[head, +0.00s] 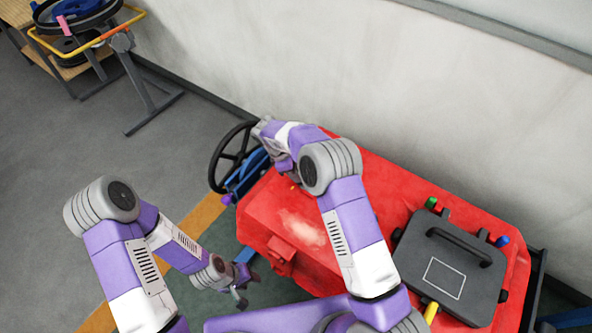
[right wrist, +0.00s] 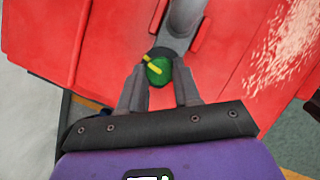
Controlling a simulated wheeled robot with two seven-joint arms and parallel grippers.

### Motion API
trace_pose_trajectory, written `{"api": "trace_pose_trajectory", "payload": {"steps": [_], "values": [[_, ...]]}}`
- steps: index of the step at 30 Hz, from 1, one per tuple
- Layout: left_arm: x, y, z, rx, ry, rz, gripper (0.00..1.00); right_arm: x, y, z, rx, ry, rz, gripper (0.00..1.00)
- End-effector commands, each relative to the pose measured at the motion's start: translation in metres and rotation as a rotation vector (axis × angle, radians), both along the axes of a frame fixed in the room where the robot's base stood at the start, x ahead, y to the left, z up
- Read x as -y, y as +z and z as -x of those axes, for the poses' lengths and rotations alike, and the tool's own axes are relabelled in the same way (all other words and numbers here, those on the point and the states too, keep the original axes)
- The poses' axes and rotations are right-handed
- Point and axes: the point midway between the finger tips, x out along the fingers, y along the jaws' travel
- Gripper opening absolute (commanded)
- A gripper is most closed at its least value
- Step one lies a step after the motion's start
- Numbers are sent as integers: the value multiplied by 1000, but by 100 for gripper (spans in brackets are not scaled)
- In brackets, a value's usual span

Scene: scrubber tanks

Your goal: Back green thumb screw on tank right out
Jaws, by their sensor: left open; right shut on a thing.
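The green thumb screw (right wrist: 161,73) with a yellow mark shows in the right wrist view. It sits at a dark round collar beside a grey metal part on the red tank (right wrist: 110,35). My right gripper (right wrist: 157,78) is shut on it, one finger on each side. How deep its thread sits is hidden. In the head view my right arm reaches over the far left end of the red tank (head: 265,215), and the screw is hidden there. My left gripper (head: 243,284) is open and empty, low beside the tank's front left side.
A black lid (head: 450,265) with a handle, a green knob (head: 431,202), a blue knob (head: 502,241) and a yellow one (head: 431,312) lies on the tank's right end. A black handwheel (head: 232,157) stands at its left end. The wall is close behind.

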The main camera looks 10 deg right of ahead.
Motion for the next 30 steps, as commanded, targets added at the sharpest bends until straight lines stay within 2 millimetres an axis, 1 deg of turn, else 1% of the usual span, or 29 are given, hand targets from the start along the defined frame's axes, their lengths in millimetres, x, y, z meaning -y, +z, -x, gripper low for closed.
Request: {"api": "trace_pose_trajectory", "payload": {"steps": [1,30], "values": [[0,1,0,0,0,0,43,-1,-4,4,-10,48,-1,2],[0,8,0,0,0,0,43,1,-5,12,-9,967,-6,2]]}}
